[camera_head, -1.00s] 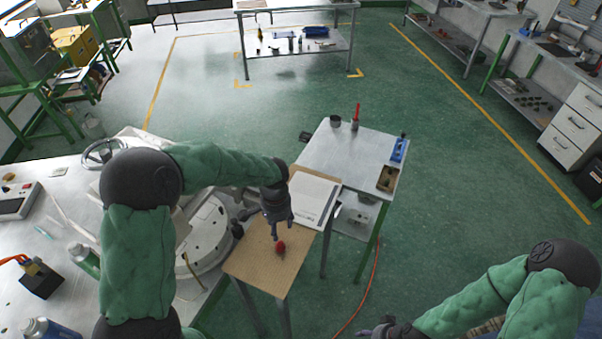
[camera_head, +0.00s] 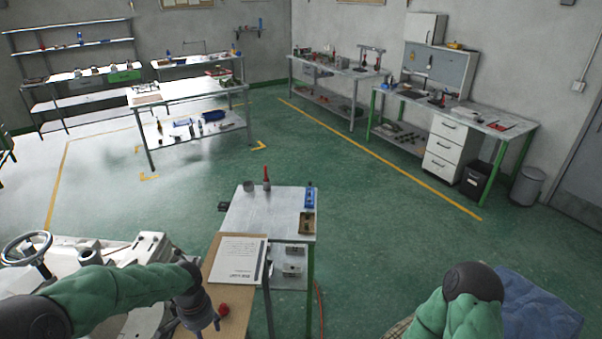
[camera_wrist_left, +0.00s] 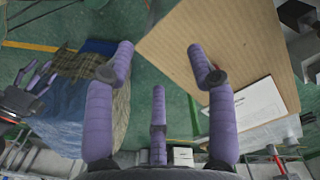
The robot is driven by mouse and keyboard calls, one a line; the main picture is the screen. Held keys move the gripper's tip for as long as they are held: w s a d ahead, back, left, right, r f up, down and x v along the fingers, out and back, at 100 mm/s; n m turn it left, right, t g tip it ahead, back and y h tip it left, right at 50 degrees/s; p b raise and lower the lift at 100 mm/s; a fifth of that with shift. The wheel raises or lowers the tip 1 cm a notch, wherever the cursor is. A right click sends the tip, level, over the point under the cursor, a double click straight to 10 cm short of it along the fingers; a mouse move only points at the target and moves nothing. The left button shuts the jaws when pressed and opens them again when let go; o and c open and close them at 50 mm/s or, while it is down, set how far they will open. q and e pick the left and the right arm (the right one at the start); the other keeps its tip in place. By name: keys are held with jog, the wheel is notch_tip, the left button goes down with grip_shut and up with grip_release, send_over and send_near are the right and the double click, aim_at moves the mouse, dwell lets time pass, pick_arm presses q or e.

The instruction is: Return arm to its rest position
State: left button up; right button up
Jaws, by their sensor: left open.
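My left gripper (camera_head: 200,325) is at the lower left of the head view, above the wooden board and close to a small red object (camera_head: 223,309). In the left wrist view its purple fingers (camera_wrist_left: 160,75) are spread apart with nothing between them.
A booklet (camera_head: 240,258) lies on the wooden board (camera_head: 212,270). A small metal table (camera_head: 265,210) beside it holds a red-topped item (camera_head: 266,178), a cup (camera_head: 250,187) and a blue item (camera_head: 309,197). A white machine with a handwheel (camera_head: 27,247) stands left. Green floor beyond is open.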

pick_arm(q)
jog(key=s+d+f+n+h, duration=0.1)
jog(key=s+d+f+n, duration=0.1)
jog(key=s+d+f, duration=0.5)
jog(key=s+d+f+n+h, duration=0.25)
jog(key=s+f, duration=0.25)
jog(key=f, duration=0.3)
jog(key=s+d+f+n+h, duration=0.1)
jog(key=s+d+f+n, duration=0.2)
jog(key=s+d+f, duration=0.35)
notch_tip(320, 180, down, 14)
jog(key=w+m+b, duration=0.1)
jog(key=w+b, duration=0.1)
jog(key=b, duration=1.1)
jog(key=shift+w+a+r+t+b, duration=0.15)
jog(key=shift+w+t+b, duration=0.15)
jog(key=shift+b, duration=0.1)
jog(key=shift+o, duration=0.6)
jog(key=shift+f+y+b, duration=0.25)
jog(key=shift+f+b, duration=0.1)
jog(key=shift+b, duration=0.1)
pick_arm(e)
notch_tip(320, 180, down, 14)
jog(key=shift+f, duration=0.25)
pick_arm(q)
jog(key=shift+r, duration=0.1)
